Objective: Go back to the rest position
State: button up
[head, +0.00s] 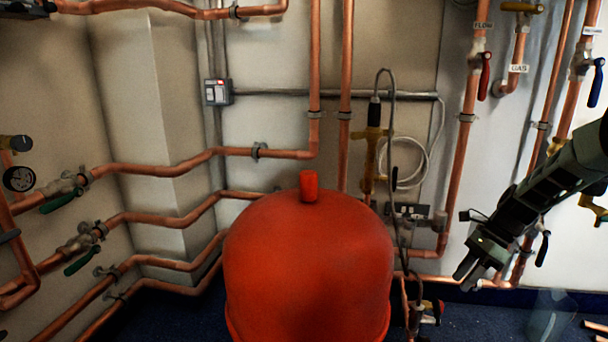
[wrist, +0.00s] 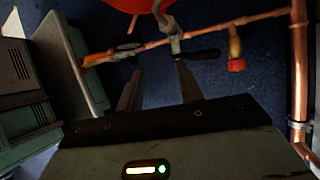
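My gripper (head: 468,270) hangs at the right of the head view, pointing down and left, to the right of the red tank and in front of the pipes. In the wrist view my gripper (wrist: 158,84) shows its two fingers apart with nothing between them. Beyond the fingers lie a copper pipe (wrist: 202,33) and a valve with a black lever (wrist: 198,54). I cannot tell how far the fingertips are from them.
A large red tank (head: 308,265) stands in the middle. Copper pipes with green-lever valves (head: 80,262) run along the left wall. Vertical pipes with red (head: 484,76) and blue (head: 596,84) levers are at right. A transparent container (head: 550,312) stands on the blue floor.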

jog(key=s+a+r+n+t+h, duration=0.25)
jog(key=s+r+n, duration=0.25)
jog(key=s+n, duration=0.6)
jog(key=s+a+r+n+t+h, duration=0.2)
jog(key=s+a+r+n+h, duration=0.3)
jog(key=s+n, duration=0.55)
jog(key=s+a+r+n+g+y+p, duration=0.15)
jog(key=s+a+r+n+p, duration=0.25)
jog(key=s+a+r+p, duration=0.45)
jog(key=s+a+r+n+g+p, duration=0.25)
jog(key=s+a+r+p, duration=0.25)
jog(key=a+r+p, duration=0.5)
notch_tip(320, 180, up, 36)
jog(key=d+p, duration=0.1)
jog(key=p, duration=3.2)
jog(key=shift+d+t, duration=0.3)
jog(key=shift+t, duration=0.15)
